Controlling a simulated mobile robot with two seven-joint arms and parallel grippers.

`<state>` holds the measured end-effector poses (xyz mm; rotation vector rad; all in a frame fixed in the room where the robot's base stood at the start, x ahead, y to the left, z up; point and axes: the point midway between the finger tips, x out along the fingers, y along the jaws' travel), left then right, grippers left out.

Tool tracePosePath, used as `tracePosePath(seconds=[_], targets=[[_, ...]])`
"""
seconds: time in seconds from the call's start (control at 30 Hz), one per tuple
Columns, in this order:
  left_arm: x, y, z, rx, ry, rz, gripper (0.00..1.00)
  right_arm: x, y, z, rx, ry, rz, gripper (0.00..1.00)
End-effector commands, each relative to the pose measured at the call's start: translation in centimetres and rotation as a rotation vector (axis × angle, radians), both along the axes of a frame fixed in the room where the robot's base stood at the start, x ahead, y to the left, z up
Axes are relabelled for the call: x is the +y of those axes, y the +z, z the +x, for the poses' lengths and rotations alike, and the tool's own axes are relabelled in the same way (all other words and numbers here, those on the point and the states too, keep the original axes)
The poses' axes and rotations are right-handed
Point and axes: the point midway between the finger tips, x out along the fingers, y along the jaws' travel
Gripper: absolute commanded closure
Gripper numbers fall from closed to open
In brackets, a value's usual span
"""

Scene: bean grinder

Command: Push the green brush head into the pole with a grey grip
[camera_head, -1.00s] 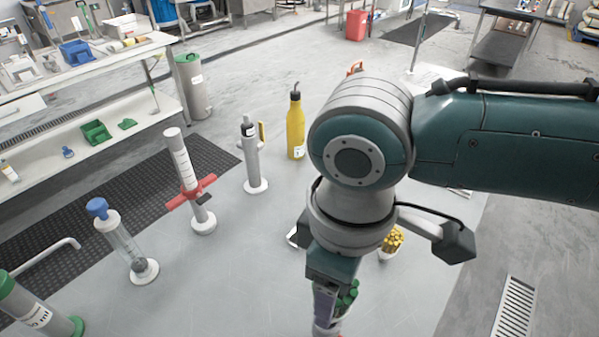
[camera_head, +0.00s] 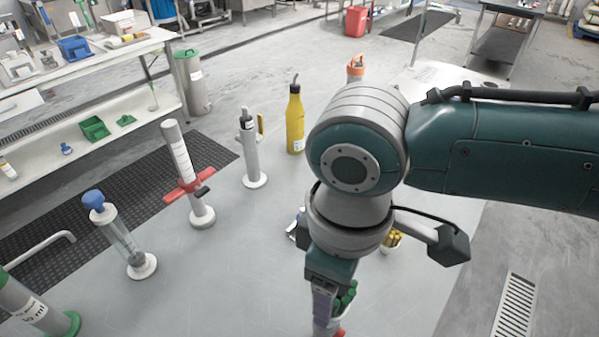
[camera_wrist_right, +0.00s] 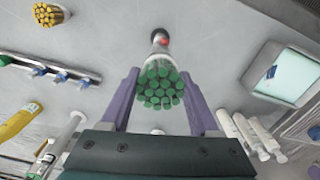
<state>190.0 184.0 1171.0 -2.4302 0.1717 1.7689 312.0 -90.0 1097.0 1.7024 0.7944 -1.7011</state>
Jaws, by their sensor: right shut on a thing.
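The green brush head (camera_wrist_right: 160,86) is a bundle of green bristles between the purple fingers of my right gripper (camera_wrist_right: 160,100) in the right wrist view. The gripper is shut on it. In the head view the green bristles (camera_head: 347,299) show beside the fingers, low in the picture below my right arm. Beyond the brush head, the wrist view shows a pale narrowing part with a red spot and a dark grey end (camera_wrist_right: 159,36). I cannot tell whether this is the pole with a grey grip or whether the brush head touches it. My left gripper is out of view.
Yellow bristles (camera_head: 391,240) stand close to my right arm. A yellow bottle (camera_head: 295,120), a red-handled tube (camera_head: 181,160) and a blue-topped syringe (camera_head: 119,236) stand on the grey surface to the left.

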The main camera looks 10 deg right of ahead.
Motion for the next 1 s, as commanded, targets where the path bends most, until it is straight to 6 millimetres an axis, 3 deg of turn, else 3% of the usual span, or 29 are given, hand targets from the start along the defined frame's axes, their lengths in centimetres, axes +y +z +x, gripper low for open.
tracePosePath(seconds=[0.47, 0.5, 0.8, 1.0], targets=[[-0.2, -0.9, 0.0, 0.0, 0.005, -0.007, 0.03, 0.0, -1.3, 0.0, 0.001, 0.0, 0.0, 0.92], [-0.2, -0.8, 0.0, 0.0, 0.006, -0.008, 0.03, 0.0, -1.3, 0.0, 0.001, 0.0, -0.001, 0.36], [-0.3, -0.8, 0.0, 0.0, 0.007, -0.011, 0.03, 0.0, -1.2, 0.0, 0.001, 0.0, -0.001, 0.03], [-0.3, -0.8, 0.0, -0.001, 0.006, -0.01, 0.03, 0.0, -1.2, 0.0, 0.001, 0.0, -0.001, 0.03]])
